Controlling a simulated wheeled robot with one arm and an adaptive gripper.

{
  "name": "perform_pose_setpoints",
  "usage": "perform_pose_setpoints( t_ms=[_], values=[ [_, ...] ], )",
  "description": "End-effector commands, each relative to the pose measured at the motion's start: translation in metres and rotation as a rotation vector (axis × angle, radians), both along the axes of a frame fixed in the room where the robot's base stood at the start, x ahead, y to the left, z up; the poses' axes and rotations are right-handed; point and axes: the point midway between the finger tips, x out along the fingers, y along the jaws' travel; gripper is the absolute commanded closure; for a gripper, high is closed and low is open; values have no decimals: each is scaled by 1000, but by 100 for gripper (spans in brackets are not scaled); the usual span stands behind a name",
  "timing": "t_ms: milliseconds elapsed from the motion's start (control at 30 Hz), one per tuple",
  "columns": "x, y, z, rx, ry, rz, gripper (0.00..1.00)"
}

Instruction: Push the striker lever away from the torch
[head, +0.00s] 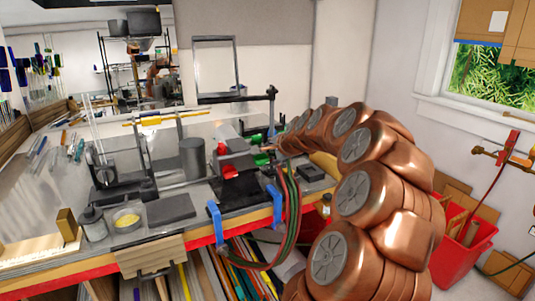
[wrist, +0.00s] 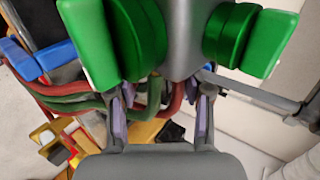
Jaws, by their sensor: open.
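The torch (wrist: 182,40) fills the top of the wrist view as a grey body with large green knobs on both sides. A grey rod with a round joint (wrist: 258,94), which looks like the striker lever, runs right from beside my right finger. My gripper (wrist: 162,100) is open, with a finger on each side below the torch body. I cannot tell whether a finger touches the rod. My gripper tip is hard to make out in the head view.
Red and green hoses (head: 290,215) hang over the bench's front edge by blue clamps (head: 215,222). A grey cylinder (head: 193,158), a dark block (head: 170,208) and a yellow-topped dish (head: 127,220) stand left of the torch. A red bin (head: 470,235) is on the right.

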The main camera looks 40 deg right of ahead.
Motion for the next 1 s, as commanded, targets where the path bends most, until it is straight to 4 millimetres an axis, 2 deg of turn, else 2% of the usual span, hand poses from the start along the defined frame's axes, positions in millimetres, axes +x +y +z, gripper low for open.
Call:
perform_pose_setpoints(
  t_ms=[300,767,1000],
  values=[
    [25,-9,-18,0,0,-1,50],
    [29,-12,-24,-1,1,-3,50],
    [29,-12,-24,0,1,-2,74]
  ],
)
